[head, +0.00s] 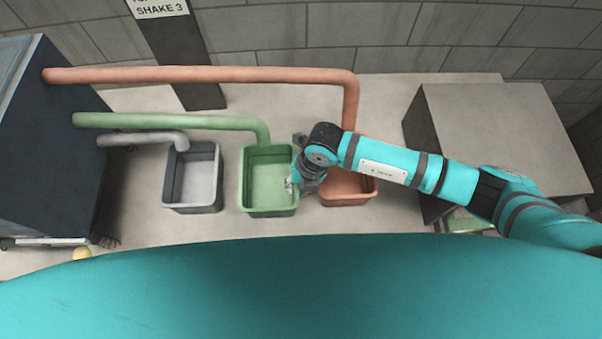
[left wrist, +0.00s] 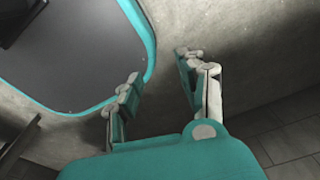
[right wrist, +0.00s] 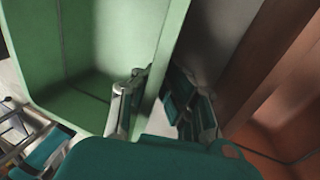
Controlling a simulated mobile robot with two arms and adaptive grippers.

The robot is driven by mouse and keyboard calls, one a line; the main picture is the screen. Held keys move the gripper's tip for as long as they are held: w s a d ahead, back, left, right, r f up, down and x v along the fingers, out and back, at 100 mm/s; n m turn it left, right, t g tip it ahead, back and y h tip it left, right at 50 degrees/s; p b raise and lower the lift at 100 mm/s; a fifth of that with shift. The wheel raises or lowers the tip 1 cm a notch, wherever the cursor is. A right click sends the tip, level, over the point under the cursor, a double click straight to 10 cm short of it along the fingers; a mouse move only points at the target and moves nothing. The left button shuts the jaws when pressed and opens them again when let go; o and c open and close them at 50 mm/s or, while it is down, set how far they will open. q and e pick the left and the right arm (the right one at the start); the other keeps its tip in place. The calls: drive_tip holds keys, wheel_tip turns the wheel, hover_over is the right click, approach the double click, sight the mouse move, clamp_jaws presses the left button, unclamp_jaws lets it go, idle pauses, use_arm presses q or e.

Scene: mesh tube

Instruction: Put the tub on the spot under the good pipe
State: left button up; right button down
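Three tubs stand in a row in the head view: a grey tub (head: 193,208), a green tub (head: 269,212) and an orange tub (head: 345,200). A grey pipe (head: 140,138), a green pipe (head: 170,121) and an orange pipe (head: 200,75) end above or behind them. I cannot tell which pipe is good, and no marked spot shows. My right gripper (head: 297,183) is at the green tub's right wall. In the right wrist view its fingers (right wrist: 156,95) close on that wall, one inside and one outside. My left gripper (left wrist: 158,85) is open and empty, outside the head view.
A dark cabinet (head: 40,150) stands at the left, where the pipes start. A large grey block (head: 500,130) stands at the right, with a small green thing (head: 465,223) by its base. A partly cut sign (head: 160,8) hangs on a dark post. A yellow object (head: 82,254) lies lower left.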

drive_tip(key=shift+s+r, duration=0.1)
drive_tip(key=shift+s, duration=0.2)
drive_tip(key=c, duration=1.8)
unclamp_jaws()
drive_tip(key=shift+s+a, duration=0.15)
drive_tip(key=shift+o, duration=1.6)
drive_tip(key=shift+r, duration=0.35)
use_arm(q)
drive_tip(key=shift+s+a+f+b, duration=0.15)
drive_tip(key=shift+s+f+b, duration=0.85)
drive_tip(key=shift+s, duration=0.25)
use_arm(e)
drive_tip(key=v, duration=1.1)
drive_tip(key=shift+r, duration=0.2)
use_arm(q)
drive_tip(key=shift+w, duration=0.1)
